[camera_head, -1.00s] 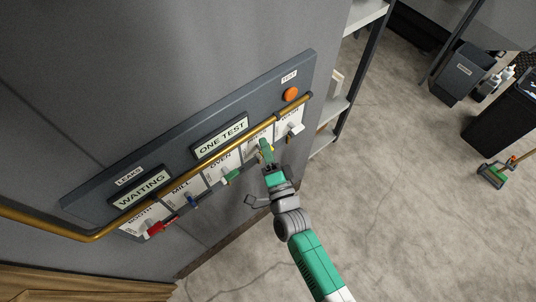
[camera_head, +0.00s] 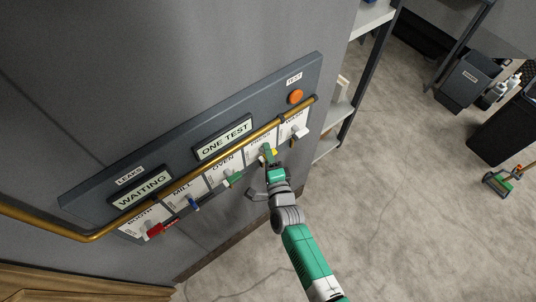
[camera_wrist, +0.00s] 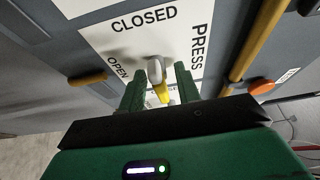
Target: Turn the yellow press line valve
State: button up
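The yellow press line valve (camera_wrist: 163,92) shows in the wrist view on a white plate marked PRESS, with CLOSED above it and OPEN at the left. It has a grey hub and a yellow lever. In the head view a small bit of its yellow (camera_head: 274,151) shows beside my gripper (camera_head: 268,154). In the wrist view the green fingers of my gripper (camera_wrist: 158,84) stand apart, one on each side of the lever. The lever lies between them; firm contact is not clear. The lever's far end is partly hidden by the gripper.
Neighbouring valves are red (camera_head: 155,229), blue (camera_head: 193,202), green (camera_head: 233,178) and white (camera_head: 299,132). A brass rail (camera_head: 198,171) runs across the panel just above them. An orange test button (camera_head: 295,97) sits at the upper right. Open floor lies to the right.

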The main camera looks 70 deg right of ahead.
jog(key=shift+c, duration=0.4)
grip_shut()
